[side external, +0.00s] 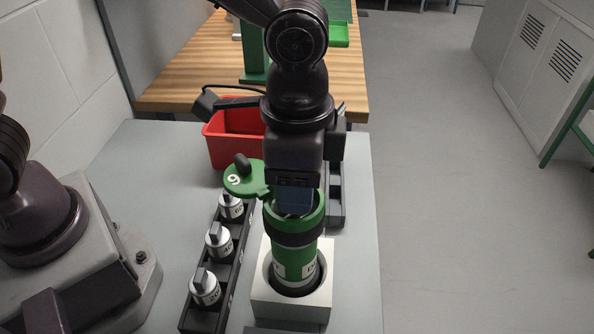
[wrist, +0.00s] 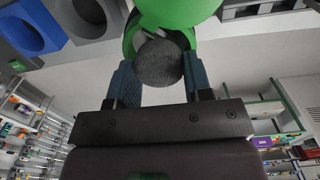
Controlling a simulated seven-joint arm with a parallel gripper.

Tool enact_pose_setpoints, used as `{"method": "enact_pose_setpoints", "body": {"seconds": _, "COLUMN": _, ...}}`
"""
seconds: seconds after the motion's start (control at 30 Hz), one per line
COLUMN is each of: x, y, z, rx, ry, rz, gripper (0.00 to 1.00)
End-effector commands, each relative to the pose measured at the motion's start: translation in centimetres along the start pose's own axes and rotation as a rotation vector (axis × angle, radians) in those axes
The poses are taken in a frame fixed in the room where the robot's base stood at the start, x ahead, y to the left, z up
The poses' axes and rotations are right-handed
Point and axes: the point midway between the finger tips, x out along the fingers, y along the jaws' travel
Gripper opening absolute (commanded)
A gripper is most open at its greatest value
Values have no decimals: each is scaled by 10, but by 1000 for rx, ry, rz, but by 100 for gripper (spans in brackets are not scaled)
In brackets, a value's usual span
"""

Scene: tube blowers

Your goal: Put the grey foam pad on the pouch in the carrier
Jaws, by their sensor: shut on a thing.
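The green carrier (side external: 294,255) stands upright in a white block holder. Its green lid (side external: 243,181), marked 9, is swung open to the left. My gripper (side external: 294,205) points down, with its blue fingers at the carrier's open mouth. In the wrist view my gripper (wrist: 160,85) is shut on the round dark grey foam pad (wrist: 160,62). The pad is between the two blue fingers, by the carrier's green rim (wrist: 128,40). The pad is hidden in the side view. The pouch is not visible in either view.
A black rack (side external: 193,302) with several silver canisters stands left of the carrier. A red bin (side external: 222,150) is behind, and another dark rack (side external: 336,195) is behind to the right. The grey table's right edge is close to the white holder (side external: 264,308).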

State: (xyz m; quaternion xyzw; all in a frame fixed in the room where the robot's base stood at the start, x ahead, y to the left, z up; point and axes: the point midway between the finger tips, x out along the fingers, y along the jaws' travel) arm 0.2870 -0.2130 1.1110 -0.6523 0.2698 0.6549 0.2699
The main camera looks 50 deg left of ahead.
Motion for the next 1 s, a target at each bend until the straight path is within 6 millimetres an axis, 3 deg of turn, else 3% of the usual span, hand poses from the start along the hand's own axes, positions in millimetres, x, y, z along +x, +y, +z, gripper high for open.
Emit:
{"method": "enact_pose_setpoints", "body": {"seconds": 0.17, "x": 0, "y": 0, "z": 0, "rx": 0, "ry": 0, "rz": 0, "gripper": 24}}
{"method": "enact_pose_setpoints", "body": {"seconds": 0.2, "x": 0, "y": 0, "z": 0, "rx": 0, "ry": 0, "rz": 0, "gripper": 51}}
{"method": "enact_pose_setpoints", "body": {"seconds": 0.3, "x": 0, "y": 0, "z": 0, "rx": 0, "ry": 0, "rz": 0, "gripper": 74}}
{"method": "enact_pose_setpoints", "body": {"seconds": 0.33, "x": 0, "y": 0, "z": 0, "rx": 0, "ry": 0, "rz": 0, "gripper": 76}}
{"method": "enact_pose_setpoints", "body": {"seconds": 0.67, "x": -4, "y": 0, "z": 0, "rx": 0, "ry": 1, "rz": -1, "gripper": 76}}
{"method": "enact_pose_setpoints", "body": {"seconds": 0.77, "x": -17, "y": -1, "z": -1, "rx": -1, "ry": 5, "rz": -3, "gripper": 76}}
{"method": "enact_pose_setpoints", "body": {"seconds": 1.0, "x": -68, "y": 0, "z": -1, "rx": -1, "ry": 7, "rz": -3, "gripper": 76}}
